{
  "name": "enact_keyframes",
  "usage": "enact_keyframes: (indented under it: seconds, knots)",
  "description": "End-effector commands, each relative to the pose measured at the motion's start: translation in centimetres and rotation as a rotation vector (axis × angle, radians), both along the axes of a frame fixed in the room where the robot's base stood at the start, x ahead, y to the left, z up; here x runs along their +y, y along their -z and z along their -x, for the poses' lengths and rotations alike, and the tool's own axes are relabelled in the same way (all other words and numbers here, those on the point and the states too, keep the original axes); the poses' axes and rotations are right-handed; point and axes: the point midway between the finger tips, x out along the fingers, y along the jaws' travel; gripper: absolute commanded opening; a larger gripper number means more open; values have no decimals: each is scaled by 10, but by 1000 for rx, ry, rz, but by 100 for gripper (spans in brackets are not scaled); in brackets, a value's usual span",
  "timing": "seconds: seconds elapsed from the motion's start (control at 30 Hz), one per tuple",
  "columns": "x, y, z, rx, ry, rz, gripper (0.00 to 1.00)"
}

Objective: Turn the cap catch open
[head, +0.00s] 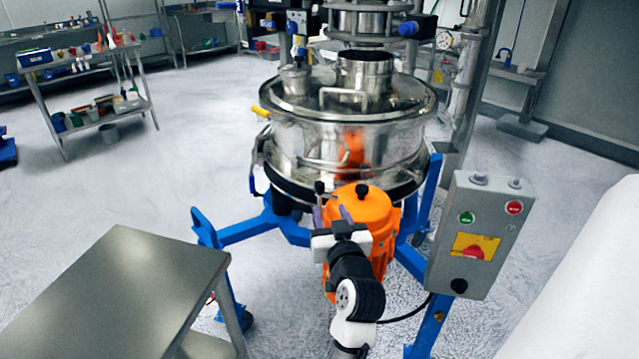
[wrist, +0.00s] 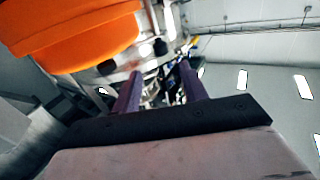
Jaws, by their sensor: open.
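The steel sifter (head: 345,138) stands in the middle of the head view with its round lid (head: 310,92) down. A yellow-ended handle (head: 260,112) sticks out at the lid's left edge; I cannot tell for sure whether it is the cap catch. My gripper (head: 331,212) is in front of the sifter's lower body, beside the orange motor (head: 368,212). Its purple fingers are apart and no held object shows between them. In the wrist view, my gripper (wrist: 161,70) points up along the sifter, with the orange motor (wrist: 75,35) at upper left.
A grey control box (head: 480,235) with buttons stands at right. A bare steel table (head: 125,290) is at front left. Blue frame legs (head: 255,228) spread below the sifter. A cart (head: 85,80) with small items stands at far left. The floor between is clear.

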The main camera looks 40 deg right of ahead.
Motion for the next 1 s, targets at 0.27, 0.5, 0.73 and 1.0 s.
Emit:
enact_keyframes:
  seconds: [0.27,0.5,0.73,1.0]
  knots:
    - [-27,-4,-56,1,-2,0,43]
    - [-43,-3,-87,0,-1,1,43]
    - [-47,-1,-96,-1,0,3,43]
    - [-47,-1,-96,-1,0,2,37]
